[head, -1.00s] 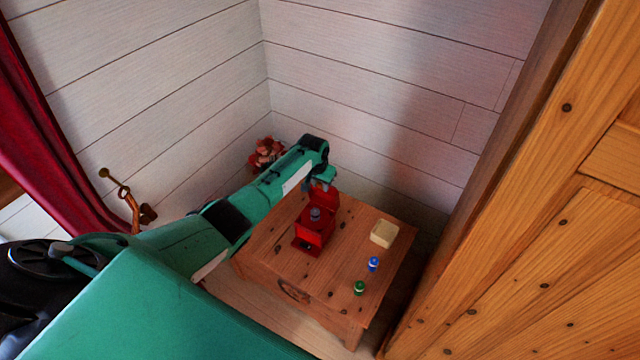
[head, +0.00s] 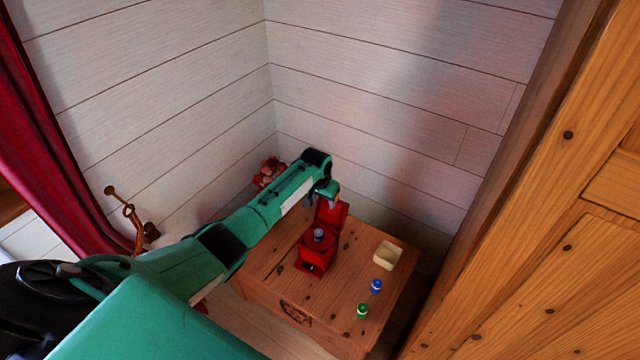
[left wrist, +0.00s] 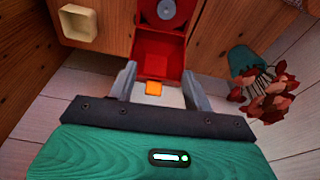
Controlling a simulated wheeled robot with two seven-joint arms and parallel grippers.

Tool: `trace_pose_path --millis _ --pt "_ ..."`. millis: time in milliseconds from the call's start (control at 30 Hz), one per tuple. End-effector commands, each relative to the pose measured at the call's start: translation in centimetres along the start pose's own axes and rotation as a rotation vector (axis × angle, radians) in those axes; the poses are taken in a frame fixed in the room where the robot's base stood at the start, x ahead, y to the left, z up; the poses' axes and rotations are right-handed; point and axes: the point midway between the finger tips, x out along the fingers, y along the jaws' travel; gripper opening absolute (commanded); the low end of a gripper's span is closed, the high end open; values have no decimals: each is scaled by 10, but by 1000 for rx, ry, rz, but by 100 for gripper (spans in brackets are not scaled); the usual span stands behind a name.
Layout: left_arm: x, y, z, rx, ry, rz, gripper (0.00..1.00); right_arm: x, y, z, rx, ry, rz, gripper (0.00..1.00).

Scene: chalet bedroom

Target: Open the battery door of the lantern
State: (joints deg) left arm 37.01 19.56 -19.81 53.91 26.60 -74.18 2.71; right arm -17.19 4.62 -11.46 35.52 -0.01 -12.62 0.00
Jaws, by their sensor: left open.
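The red lantern (head: 313,256) stands on the wooden table, with a grey round part (head: 319,235) on its top side. A red panel (head: 331,214), which looks like the battery door, stands raised at its far side. In the left wrist view the panel (left wrist: 160,66) bears an orange tab (left wrist: 153,88). My left gripper (head: 329,192) is above the panel's upper edge. In the left wrist view its open fingers (left wrist: 158,82) stand either side of the tab; I cannot tell whether they touch the panel. My right gripper is out of view.
The table (head: 335,313) also holds a cream tray (head: 388,256), a blue item (head: 376,286) and a green item (head: 362,311) on the right. A potted red plant (left wrist: 262,90) stands beyond the table. A wooden cabinet (head: 530,240) closes the right side; plank walls stand behind.

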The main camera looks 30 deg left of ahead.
Motion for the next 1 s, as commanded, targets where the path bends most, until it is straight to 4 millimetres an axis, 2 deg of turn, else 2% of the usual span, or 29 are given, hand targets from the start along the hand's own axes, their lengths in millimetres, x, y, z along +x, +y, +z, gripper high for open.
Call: trace_pose_path --millis 300,500,700,933,967,1000 --pt "-60 -1 -1 1 4 -2 51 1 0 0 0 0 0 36" --pt "-91 0 -1 1 3 -1 51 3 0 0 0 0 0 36" --pt "-104 0 0 1 2 0 51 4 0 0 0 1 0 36" --pt "-105 0 -1 0 2 0 51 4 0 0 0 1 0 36" --pt "-105 0 -1 0 2 0 49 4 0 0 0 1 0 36" --pt "-104 0 -1 0 2 0 41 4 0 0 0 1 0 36"
